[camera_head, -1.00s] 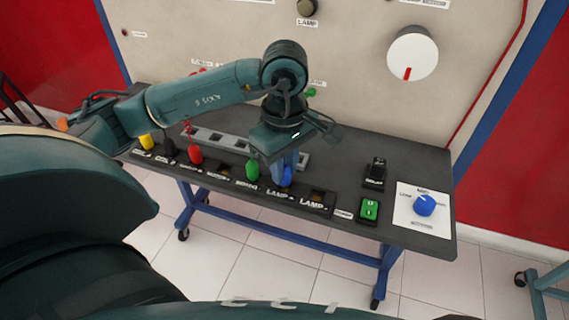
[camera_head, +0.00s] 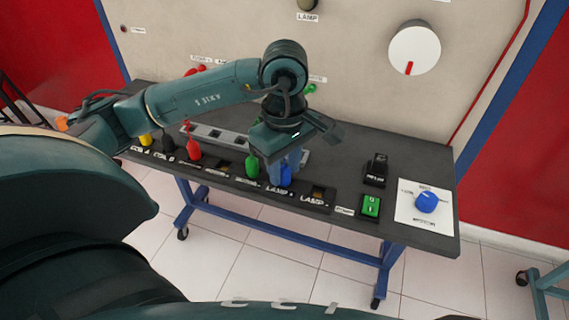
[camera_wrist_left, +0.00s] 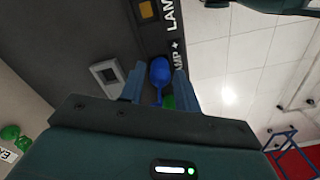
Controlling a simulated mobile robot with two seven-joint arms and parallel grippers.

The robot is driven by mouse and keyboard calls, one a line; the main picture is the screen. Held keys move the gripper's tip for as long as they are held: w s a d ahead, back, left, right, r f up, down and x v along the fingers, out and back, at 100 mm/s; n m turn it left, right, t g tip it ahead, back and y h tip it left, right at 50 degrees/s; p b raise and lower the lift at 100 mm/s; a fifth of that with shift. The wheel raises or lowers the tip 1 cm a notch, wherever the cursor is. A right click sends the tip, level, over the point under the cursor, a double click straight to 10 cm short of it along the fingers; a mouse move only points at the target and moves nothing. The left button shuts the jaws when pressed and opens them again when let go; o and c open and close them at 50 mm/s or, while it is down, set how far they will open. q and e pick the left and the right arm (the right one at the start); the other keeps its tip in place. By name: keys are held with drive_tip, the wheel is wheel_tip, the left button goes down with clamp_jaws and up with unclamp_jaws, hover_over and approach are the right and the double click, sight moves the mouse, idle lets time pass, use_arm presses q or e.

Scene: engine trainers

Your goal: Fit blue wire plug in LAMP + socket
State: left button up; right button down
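The blue wire plug (camera_head: 286,175) stands upright at the LAMP + place on the front socket row of the dark table. It also shows in the left wrist view (camera_wrist_left: 160,72), beside the partly hidden "LAMP +" label (camera_wrist_left: 179,54). My left gripper (camera_head: 287,163) points down over it. In the wrist view its two fingers (camera_wrist_left: 158,85) stand apart on either side of the plug, with narrow gaps visible. The socket hole under the plug is hidden. My right gripper is not in view.
The green plug (camera_head: 252,167) stands close to the left of the blue one, and the red plug (camera_head: 194,150) farther left. The LAMP - socket (camera_head: 318,192) is empty. A green switch (camera_head: 371,206) and blue knob (camera_head: 426,202) lie to the right. The panel rises behind.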

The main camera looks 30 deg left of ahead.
use_arm(q)
drive_tip(key=shift+r+p, duration=1.65)
drive_tip(key=shift+r, duration=1.15)
drive_tip(key=shift+r, duration=0.35)
drive_tip(key=shift+o, duration=0.6)
drive_tip(key=o, duration=0.5)
drive_tip(key=shift+c, duration=0.2)
